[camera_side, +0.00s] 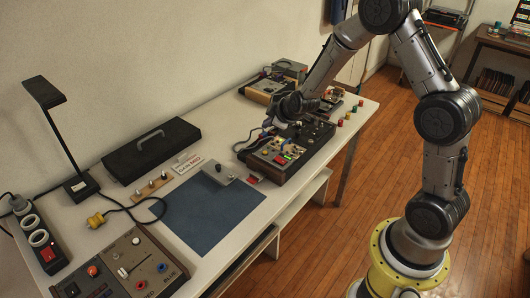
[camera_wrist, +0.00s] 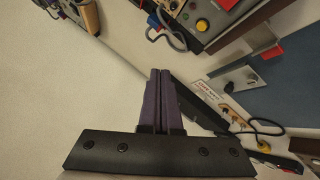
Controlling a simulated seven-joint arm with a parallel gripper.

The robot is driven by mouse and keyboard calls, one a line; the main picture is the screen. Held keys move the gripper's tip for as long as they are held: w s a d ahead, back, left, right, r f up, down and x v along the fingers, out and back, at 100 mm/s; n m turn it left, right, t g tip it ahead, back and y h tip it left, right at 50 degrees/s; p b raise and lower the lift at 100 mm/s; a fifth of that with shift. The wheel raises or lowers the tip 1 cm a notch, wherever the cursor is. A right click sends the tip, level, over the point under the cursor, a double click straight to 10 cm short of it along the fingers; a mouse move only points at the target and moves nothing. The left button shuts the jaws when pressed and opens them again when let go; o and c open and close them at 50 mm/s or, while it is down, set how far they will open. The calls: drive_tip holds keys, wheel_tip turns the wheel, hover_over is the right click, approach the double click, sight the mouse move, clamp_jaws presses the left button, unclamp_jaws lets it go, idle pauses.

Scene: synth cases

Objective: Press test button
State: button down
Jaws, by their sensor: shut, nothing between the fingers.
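A dark console (camera_side: 318,138) with knobs, switches, a green light and a red part sits on the table in the side view. A corner of a grey panel with a yellow button (camera_wrist: 202,25) shows at the top of the wrist view. No label reading "test" is legible, so I cannot tell which control is the test button. My gripper (camera_side: 267,124) is over the console's back left edge in the side view. In the wrist view my gripper (camera_wrist: 160,72) is shut and empty, its dark fingers together over bare pale table. Contact with the console cannot be told.
A blue mat (camera_side: 212,218), a black case (camera_side: 151,149), a second panel (camera_side: 125,268), a desk lamp (camera_side: 45,94) and a power strip (camera_side: 39,238) are on the table. Loose cables lie near the console. More devices stand at the back.

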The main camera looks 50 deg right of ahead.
drive_tip(key=shift+f, duration=4.2)
drive_tip(key=shift+f, duration=0.1)
drive_tip(key=shift+f, duration=0.3)
drive_tip(key=shift+f, duration=0.4)
drive_tip(key=shift+r, duration=0.8)
drive_tip(key=shift+r, duration=2.5)
